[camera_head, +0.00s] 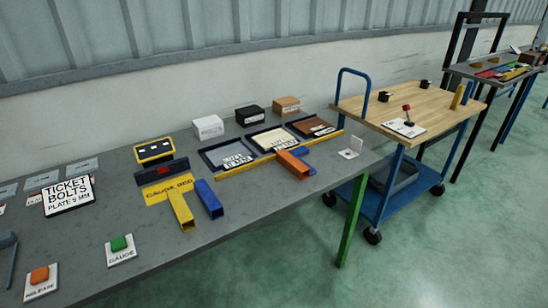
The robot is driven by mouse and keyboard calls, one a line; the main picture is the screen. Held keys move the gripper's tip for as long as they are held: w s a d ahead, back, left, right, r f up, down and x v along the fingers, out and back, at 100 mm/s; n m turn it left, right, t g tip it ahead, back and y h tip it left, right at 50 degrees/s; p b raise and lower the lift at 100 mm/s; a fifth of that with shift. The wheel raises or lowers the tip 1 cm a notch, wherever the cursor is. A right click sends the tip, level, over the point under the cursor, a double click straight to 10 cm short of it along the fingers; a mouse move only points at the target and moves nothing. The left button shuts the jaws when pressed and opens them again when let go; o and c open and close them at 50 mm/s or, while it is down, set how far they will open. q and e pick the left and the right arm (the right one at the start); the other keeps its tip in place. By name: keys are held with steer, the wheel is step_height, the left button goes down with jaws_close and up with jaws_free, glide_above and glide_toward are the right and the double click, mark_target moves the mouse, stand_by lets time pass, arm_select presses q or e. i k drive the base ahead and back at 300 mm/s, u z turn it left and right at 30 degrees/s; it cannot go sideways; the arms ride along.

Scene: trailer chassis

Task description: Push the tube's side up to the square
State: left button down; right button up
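A yellow hollow square-section tube (182,212) lies on the grey bench, its open end facing the front and its far end on the yellow pad marked GAUGE BED (158,193). A blue hollow tube (208,198) lies close beside it on the right, roughly parallel. A dark upright bar (162,171) with a small red mark stands along the back of the pad. I cannot tell for certain which piece is the square; no plain set square is clear. Neither of my grippers is in view.
A yellow strip (233,172) borders several trays. An orange tube (290,165) lies across it over a blue piece. A green GAUGE button (119,243) and orange RELEASE button (40,275) are in front. A ticket sign (69,196) stands left.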

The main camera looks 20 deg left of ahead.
mark_target(303, 172)
steer(key=u, duration=0.7)
steer(key=i, duration=0.6)
steer(key=z, duration=1.25)
